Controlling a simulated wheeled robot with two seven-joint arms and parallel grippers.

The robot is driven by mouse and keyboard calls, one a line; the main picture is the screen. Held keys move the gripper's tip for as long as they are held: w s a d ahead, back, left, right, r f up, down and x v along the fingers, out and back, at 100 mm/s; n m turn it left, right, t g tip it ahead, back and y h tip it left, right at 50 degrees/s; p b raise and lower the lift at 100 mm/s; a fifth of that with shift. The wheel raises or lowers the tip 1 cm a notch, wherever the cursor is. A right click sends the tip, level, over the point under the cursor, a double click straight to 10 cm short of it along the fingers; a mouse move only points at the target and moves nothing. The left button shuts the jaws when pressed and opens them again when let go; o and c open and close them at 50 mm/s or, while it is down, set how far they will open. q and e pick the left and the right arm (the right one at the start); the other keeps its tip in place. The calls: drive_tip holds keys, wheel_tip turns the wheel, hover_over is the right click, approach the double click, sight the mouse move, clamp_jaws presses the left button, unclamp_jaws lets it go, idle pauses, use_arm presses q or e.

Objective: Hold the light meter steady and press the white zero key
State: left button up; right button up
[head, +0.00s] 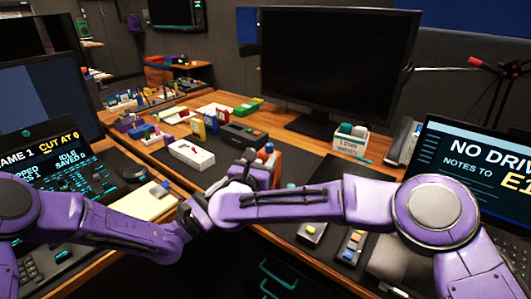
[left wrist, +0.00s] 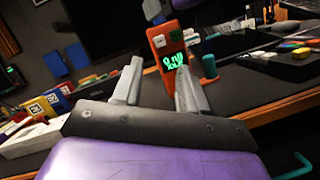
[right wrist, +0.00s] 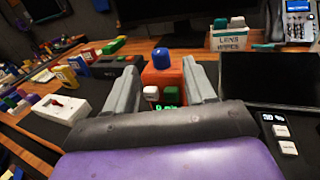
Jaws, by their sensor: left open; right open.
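The light meter is an orange upright box (head: 277,160), partly hidden behind my right gripper in the head view. In the right wrist view, the light meter (right wrist: 162,76) has a blue dome on top, a white key (right wrist: 151,92), a dark green key and a green-lit display. Contact is unclear.
A dark monitor (head: 335,60) stands behind, with a labelled white box (head: 351,143) at its right. A white box with a red switch (head: 190,153) and several coloured blocks lie left. Small key devices (head: 353,246) lie on the dark mat at front right.

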sight(268, 149)
drive_tip(key=x, duration=0.6)
drive_tip(key=shift+w+d, duration=0.1)
drive_tip(key=shift+w, duration=0.2)
clamp_jaws()
use_arm(q)
clamp_jaws()
use_arm(e)
drive_tip(key=shift+f, duration=0.1)
idle(1.0)
